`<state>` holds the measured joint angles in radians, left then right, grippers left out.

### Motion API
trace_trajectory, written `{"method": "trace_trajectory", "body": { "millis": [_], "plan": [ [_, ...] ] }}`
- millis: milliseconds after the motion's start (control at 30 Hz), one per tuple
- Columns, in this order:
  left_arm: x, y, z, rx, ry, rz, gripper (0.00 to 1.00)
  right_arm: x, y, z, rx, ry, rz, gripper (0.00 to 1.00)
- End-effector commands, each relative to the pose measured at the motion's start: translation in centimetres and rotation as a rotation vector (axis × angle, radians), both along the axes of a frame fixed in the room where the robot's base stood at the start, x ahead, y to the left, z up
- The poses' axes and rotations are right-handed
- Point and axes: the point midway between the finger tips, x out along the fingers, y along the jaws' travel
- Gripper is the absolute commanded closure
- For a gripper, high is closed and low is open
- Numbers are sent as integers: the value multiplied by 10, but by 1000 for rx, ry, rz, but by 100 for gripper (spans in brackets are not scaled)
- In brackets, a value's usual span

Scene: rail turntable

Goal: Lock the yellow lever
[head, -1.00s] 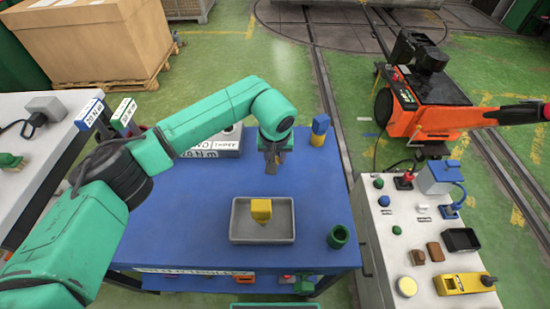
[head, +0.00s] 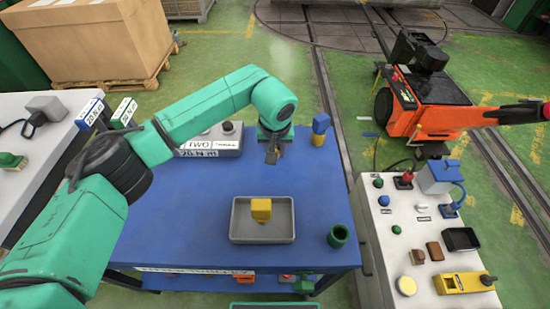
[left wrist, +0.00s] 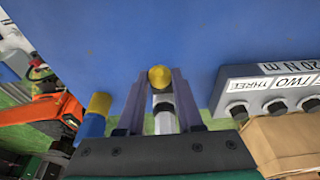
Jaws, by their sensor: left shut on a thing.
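My left gripper (head: 272,153) is over the back middle of the blue table, fingers pointing down. In the left wrist view (left wrist: 160,105) its fingers are shut on a small piece with a round yellow end (left wrist: 160,76) and a grey body. The head view hardly shows this piece. On the white console at the right lies a yellow unit (head: 462,284) with a dark knob at its right end. I cannot tell whether this is the yellow lever or how it is set. My gripper is far to its left. My right gripper is not in view.
A grey tray (head: 240,238) holding a yellow piece (head: 261,209) stands on the table (head: 190,215). A green cup (head: 339,237), a blue-and-yellow piece (head: 319,131) and a grey numbered box (head: 228,142) stand around it. An orange cart (head: 425,105) is beyond the console (head: 385,235).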

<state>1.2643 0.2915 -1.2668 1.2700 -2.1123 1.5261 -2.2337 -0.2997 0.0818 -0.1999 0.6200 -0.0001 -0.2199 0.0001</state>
Motion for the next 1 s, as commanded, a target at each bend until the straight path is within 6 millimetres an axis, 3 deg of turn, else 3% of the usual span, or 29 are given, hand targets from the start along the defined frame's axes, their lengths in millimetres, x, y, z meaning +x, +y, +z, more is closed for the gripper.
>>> {"method": "trace_trajectory", "body": {
  "millis": [200, 1000],
  "plan": [
    [9, 0, 11, -1, -6, 2, 96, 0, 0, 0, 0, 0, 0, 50],
    [21, 0, 22, -1, -5, 1, 97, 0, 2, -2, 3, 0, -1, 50]
  ]
}}
